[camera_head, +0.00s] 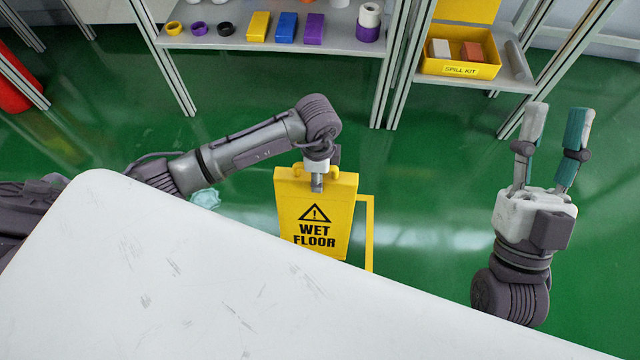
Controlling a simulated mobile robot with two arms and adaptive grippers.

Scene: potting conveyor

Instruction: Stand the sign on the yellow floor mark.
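The yellow wet floor sign (315,222) is upright near the middle, its printed face toward me. The white surface hides its lower edge. My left gripper (317,184) comes down from above and is shut on the sign's top, by its handle. The yellow floor mark (369,234) shows as a thin outline to the right of the sign. The rest of it is hidden behind the sign and the white surface. I cannot tell whether the sign touches the floor. My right gripper (555,125) is open and empty at the right, its fingers pointing away.
A white tabletop (200,290) fills the lower left and front. A pale teal object (206,198) lies beside my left arm. Behind stand a shelf (225,38) with coloured blocks and rings, and another with a yellow spill kit bin (460,70). Green floor between is clear.

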